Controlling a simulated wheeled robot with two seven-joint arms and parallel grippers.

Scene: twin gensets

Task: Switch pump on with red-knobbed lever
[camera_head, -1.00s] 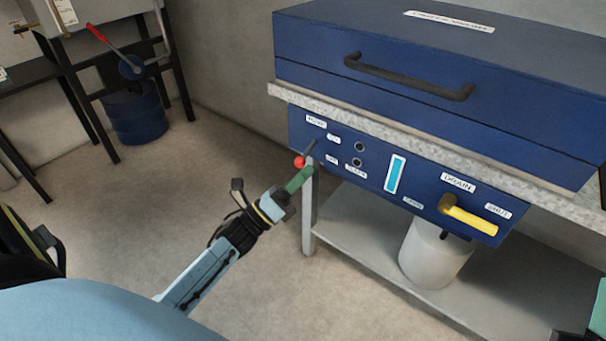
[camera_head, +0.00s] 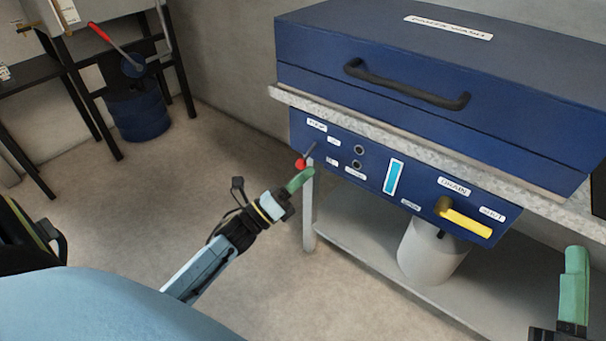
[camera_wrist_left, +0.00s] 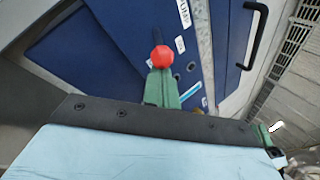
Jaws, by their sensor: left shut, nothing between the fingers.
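The pump lever is a short dark stem with a red knob (camera_head: 300,163) at the left end of the blue control panel (camera_head: 372,152). The red knob (camera_wrist_left: 162,57) also shows in the left wrist view, just past my fingertips. My left gripper (camera_head: 300,179) has green fingers. It is shut and empty, just below the knob; I cannot tell whether it touches it. The left gripper (camera_wrist_left: 161,84) hides part of the panel in the wrist view. My right gripper (camera_head: 576,268) is at the lower right, away from the lever; its finger gap cannot be made out.
A yellow drain lever (camera_head: 466,218) sticks out at the panel's right. A white container (camera_head: 432,252) stands on the lower shelf (camera_head: 345,238). A blue lidded box with a dark handle (camera_head: 405,84) is above. Another red lever (camera_head: 100,32) is at the far left. Floor between is clear.

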